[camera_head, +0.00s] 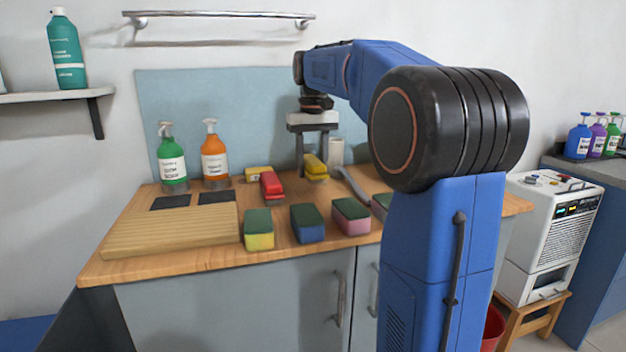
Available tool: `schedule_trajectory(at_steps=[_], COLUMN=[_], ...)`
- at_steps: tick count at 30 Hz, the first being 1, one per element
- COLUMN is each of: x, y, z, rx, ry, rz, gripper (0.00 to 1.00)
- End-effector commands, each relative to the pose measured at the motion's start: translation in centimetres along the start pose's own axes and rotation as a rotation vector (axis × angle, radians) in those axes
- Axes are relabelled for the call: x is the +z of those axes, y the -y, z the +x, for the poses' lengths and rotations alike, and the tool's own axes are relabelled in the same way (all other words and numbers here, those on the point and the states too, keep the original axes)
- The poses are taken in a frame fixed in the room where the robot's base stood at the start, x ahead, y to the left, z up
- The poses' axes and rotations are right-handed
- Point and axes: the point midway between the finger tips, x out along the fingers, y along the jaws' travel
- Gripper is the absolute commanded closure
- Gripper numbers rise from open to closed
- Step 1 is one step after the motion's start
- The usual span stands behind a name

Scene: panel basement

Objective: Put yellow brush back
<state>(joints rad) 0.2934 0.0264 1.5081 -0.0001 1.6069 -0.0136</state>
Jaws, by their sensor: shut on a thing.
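My gripper (312,158) is at the back of the wooden counter, pointing down, and is shut on the yellow brush (316,169). The brush has a yellow back and a pale underside. I cannot tell whether it touches the counter. A red brush (271,185) lies to the left of the gripper. A flat yellow block (257,173) lies behind the red brush, partly hidden by it.
Several two-tone sponges, including a blue one (307,223), line the counter's front. A ribbed wooden board (172,231) lies at left. Green (172,165) and orange (215,162) spray bottles stand behind it. My arm hides the counter's right part.

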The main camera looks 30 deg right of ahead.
Motion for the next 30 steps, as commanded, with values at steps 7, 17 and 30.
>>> schedule_trajectory(at_steps=[7,17,30], x=[0.1,0.0,0.0], y=[0.0,0.0,0.0], z=[3.1,3.8,4.0], rx=[0.0,0.0,0.0], ry=[0.002,0.0,0.0], rz=[0.0,0.0,0.0], gripper=[0.81,0.81,0.41])
